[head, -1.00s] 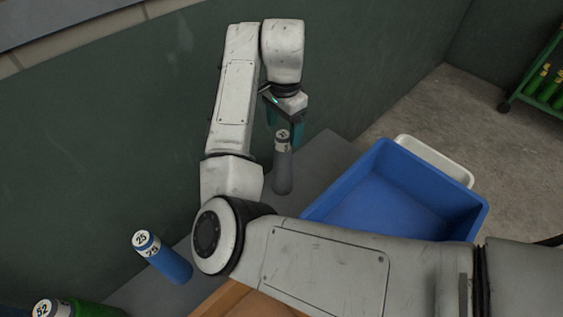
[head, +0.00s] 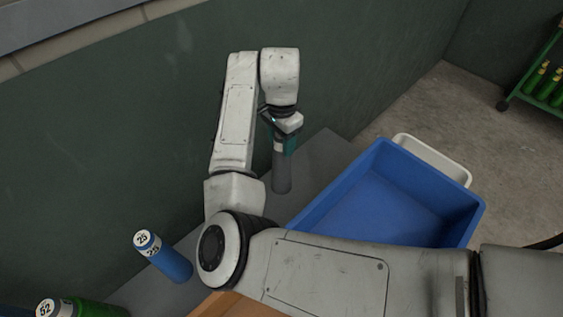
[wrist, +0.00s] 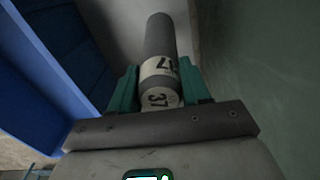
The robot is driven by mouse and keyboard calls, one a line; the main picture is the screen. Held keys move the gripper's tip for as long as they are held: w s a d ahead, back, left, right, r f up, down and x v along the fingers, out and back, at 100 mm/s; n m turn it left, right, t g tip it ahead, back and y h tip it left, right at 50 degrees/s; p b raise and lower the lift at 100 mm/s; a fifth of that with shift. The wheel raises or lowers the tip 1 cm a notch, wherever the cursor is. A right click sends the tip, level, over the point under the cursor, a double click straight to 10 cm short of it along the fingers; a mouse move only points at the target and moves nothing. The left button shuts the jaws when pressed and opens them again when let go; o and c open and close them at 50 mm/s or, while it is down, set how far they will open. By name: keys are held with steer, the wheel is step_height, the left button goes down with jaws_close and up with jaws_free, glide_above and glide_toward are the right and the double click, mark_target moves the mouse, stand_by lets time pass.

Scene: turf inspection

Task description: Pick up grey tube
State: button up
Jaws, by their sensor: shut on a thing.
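The grey tube (head: 281,174) stands upright on the dark grey surface (head: 325,165) by the wall. My gripper (head: 283,143) is around its upper end, pointing down. In the wrist view the green fingers of my gripper (wrist: 152,92) are shut on the grey tube (wrist: 160,40) from both sides. The tube's pale label and end cap with the number 37 show between the fingers. In the head view the fingers hide most of the tube's top.
A blue bin (head: 400,215), empty, stands right of the tube, with a white container (head: 436,160) behind it. A blue tube (head: 165,260) marked 25 and a green tube (head: 95,307) marked 52 are at lower left. A green rack (head: 535,85) stands far right. The dark wall is close behind the arm.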

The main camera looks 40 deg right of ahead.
jaws_close()
